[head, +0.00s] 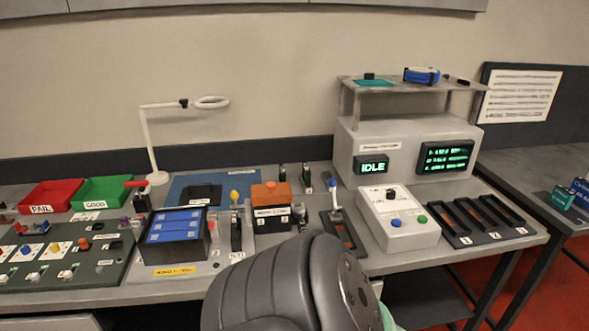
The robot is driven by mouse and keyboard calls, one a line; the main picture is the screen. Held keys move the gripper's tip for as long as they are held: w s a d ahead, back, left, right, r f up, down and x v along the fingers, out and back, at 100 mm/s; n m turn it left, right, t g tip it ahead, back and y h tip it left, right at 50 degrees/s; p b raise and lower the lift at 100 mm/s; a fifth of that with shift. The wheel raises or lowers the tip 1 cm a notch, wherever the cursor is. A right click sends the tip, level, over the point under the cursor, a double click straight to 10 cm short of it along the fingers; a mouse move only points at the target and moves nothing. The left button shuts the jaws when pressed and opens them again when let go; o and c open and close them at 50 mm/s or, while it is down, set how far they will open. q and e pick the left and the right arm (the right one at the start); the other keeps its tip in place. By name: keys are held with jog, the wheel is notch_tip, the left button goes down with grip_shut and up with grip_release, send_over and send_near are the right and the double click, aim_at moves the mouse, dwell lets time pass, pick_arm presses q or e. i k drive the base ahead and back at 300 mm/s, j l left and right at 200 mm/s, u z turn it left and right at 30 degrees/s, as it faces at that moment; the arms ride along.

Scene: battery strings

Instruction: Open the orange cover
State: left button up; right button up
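The orange cover (265,194) lies flat on top of a dark box with a white label (272,214), right of the middle-left of the bench in the head view. It has a small raised knob on top and looks shut on the box. A large dark link of my own arm fills the bottom centre, well in front of the box. Neither gripper's fingers can be seen, and nothing of mine touches the cover.
A blue-topped battery box (175,228) stands left of the covered box, with a yellow-knobbed lever (235,225) between. A lever on a dark plate (338,215) and a white button console (398,222) stand right. Red (50,192) and green (100,190) bins are far left.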

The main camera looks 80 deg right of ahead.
aim_at(260, 196)
jog(key=z, duration=2.55)
